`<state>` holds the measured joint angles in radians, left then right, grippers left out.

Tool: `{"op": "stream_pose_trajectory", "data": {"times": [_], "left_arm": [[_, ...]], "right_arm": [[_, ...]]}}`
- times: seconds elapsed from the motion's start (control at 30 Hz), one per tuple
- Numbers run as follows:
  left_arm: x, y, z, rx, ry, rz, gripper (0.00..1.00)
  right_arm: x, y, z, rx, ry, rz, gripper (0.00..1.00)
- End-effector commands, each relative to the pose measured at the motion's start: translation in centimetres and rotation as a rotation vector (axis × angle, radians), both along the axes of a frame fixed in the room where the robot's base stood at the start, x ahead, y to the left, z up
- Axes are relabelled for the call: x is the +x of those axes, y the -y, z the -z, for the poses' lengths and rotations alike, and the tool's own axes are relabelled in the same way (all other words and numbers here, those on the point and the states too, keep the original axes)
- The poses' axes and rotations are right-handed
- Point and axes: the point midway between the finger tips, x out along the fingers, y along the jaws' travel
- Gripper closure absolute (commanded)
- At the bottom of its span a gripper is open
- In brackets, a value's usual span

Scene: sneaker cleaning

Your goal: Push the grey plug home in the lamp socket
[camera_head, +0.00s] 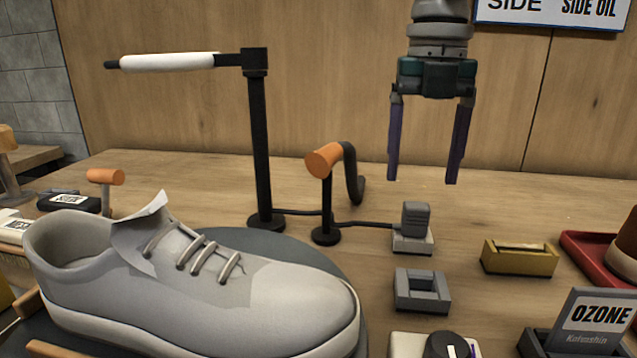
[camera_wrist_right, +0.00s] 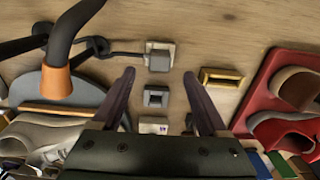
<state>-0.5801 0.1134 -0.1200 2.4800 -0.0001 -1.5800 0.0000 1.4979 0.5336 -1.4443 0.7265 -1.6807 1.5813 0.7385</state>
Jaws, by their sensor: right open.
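The grey plug (camera_head: 415,219) stands upright on the pale lamp socket (camera_head: 413,243), with a black cord running left from it. I cannot tell how deep it sits. In the right wrist view the plug (camera_wrist_right: 159,62) shows against the pale socket (camera_wrist_right: 160,46). My right gripper (camera_head: 422,181) points down, open and empty, above the plug and apart from it. Its two fingers also show in the right wrist view (camera_wrist_right: 159,74), with the plug seen beyond and between them. My left gripper is not in view.
A black lamp post (camera_head: 260,150) with a white tube and an orange-ended holder (camera_head: 324,160) stand left of the plug. A grey hollow block (camera_head: 422,291) lies in front, a yellow tray (camera_head: 519,257) right. A grey sneaker (camera_head: 190,280) fills the front left.

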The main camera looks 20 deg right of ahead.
Motion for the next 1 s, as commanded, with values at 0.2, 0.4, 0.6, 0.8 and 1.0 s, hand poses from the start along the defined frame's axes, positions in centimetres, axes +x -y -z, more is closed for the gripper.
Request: {"op": "stream_pose_trajectory", "data": {"times": [0.2, 0.4, 0.6, 0.8, 1.0], "left_arm": [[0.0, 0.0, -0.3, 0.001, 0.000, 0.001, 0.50], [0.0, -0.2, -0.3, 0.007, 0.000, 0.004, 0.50], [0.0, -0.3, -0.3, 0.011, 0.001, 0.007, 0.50], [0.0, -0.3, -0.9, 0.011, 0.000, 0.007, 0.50], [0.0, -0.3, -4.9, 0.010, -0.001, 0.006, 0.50]], "right_arm": [[0.0, 0.0, -2.8, -0.001, 0.001, 0.000, 0.23], [0.0, 0.0, -3.1, 0.000, -0.001, 0.000, 0.23], [0.0, 0.0, -3.1, 0.000, -0.001, 0.000, 0.23], [0.0, 0.0, -3.7, 0.000, 0.000, -0.001, 0.23], [0.0, 0.0, -7.7, 0.000, 0.000, -0.001, 0.23]]}}
